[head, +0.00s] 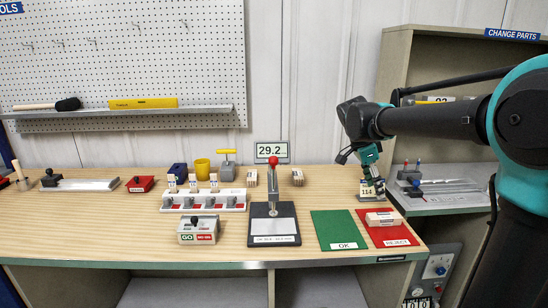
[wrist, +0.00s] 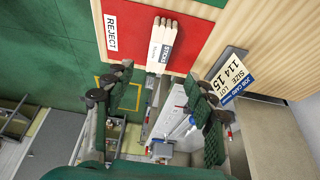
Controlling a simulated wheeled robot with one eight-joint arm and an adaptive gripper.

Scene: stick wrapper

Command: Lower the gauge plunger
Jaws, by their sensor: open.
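The gauge stands at the middle of the bench in the head view, with a dark base (head: 256,226) and a pale plate. Its upright plunger (head: 272,186) has a red knob (head: 272,160) on top. The display (head: 270,150) behind it reads 29.2. The plunger's lower end is near the plate; I cannot tell whether it touches. My gripper (head: 372,186) is at the bench's right, beside the job card (head: 366,191), well right of the gauge. In the wrist view my gripper (wrist: 157,82) has its fingers apart. The gauge is not in the wrist view.
A stick bundle (head: 383,218) lies on the red REJECT mat (head: 402,240); it also shows in the wrist view (wrist: 160,46). The green OK mat (head: 338,225) is empty. A GO gauge block (head: 198,232) and a rack of small pieces (head: 236,205) stand left of the gauge.

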